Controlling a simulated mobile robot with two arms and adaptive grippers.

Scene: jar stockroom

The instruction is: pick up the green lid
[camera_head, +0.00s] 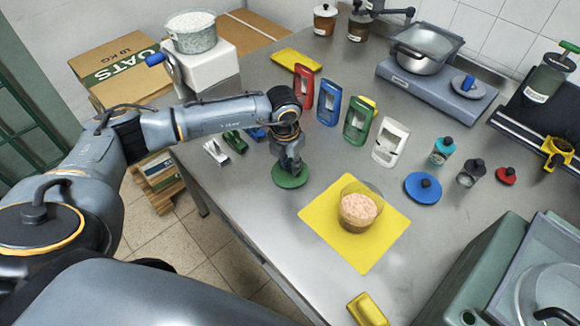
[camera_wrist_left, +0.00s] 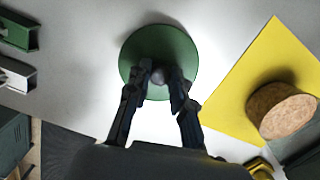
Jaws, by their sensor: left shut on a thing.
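The green lid (camera_head: 290,175) is a flat round disc on the steel table near its left edge. My left gripper (camera_head: 291,166) is directly over the lid, pointing down. In the left wrist view its two fingertips (camera_wrist_left: 160,80) are closed on the knob from both sides. The lid looks flat at or very close to the table; I cannot tell whether there is a gap under it. My right gripper is in neither view.
Red, blue, green and white upright frames (camera_head: 327,102) stand behind. A blue lid (camera_head: 423,188) lies further right. A yellow block (camera_head: 367,309) is near the front edge.

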